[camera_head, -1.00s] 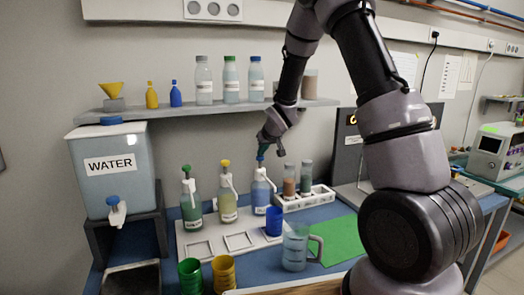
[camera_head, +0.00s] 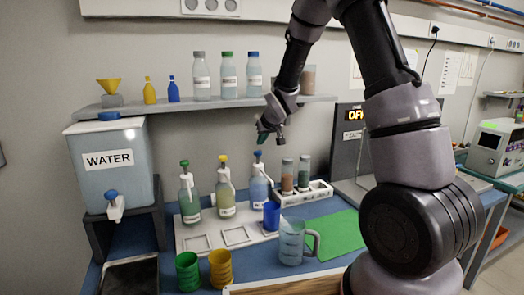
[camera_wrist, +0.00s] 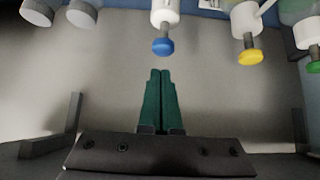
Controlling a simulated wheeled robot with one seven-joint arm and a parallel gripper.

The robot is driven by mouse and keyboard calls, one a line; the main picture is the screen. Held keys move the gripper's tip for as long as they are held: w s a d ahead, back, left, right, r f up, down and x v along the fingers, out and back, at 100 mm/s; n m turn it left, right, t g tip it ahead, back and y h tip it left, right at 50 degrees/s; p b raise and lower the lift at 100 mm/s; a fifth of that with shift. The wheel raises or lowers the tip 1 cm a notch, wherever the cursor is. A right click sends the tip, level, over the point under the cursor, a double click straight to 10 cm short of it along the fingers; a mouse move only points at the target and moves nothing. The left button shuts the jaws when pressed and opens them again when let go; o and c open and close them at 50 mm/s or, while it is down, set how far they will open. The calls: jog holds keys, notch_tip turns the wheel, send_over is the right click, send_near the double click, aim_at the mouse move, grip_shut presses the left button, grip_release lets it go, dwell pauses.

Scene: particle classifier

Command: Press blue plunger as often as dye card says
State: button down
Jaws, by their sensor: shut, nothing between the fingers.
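The blue plunger (camera_head: 258,155) tops a dispenser bottle (camera_head: 259,190) of blue liquid, rightmost in a row of three. It also shows in the wrist view (camera_wrist: 163,46), just beyond my fingertips. My gripper (camera_head: 262,138) has dark green fingers, shut together and empty, slightly above the blue plunger with a small gap. The fingers show side by side in the wrist view (camera_wrist: 160,72). The yellow plunger (camera_head: 223,158) and the green plunger (camera_head: 184,163) stand to the left on their bottles. I cannot make out a dye card's text.
A blue cup (camera_head: 271,215) stands before the blue bottle, beside a clear jug (camera_head: 291,243). Green (camera_head: 187,270) and yellow (camera_head: 221,268) cups are in front. A white rack (camera_head: 310,192) holds two tubes to the right. A shelf (camera_head: 210,103) with bottles is above.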

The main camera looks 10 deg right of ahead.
jog(key=a+v, duration=0.1)
jog(key=v, duration=0.7)
jog(key=shift+d, duration=0.4)
jog(key=s+d+r+m+h, duration=0.1)
jog(key=s+d+r+m, duration=0.15)
jog(key=s+r, duration=0.3)
jog(key=s+d+r+m, duration=0.1)
jog(key=s+d+r, duration=0.35)
jog(key=s, duration=0.25)
jog(key=s+r+m+g+y, duration=0.1)
jog(key=s+r+m, duration=0.2)
jog(key=s, duration=1.5)
jog(key=shift+s+r+g, duration=0.4)
jog(key=shift+r, duration=0.3)
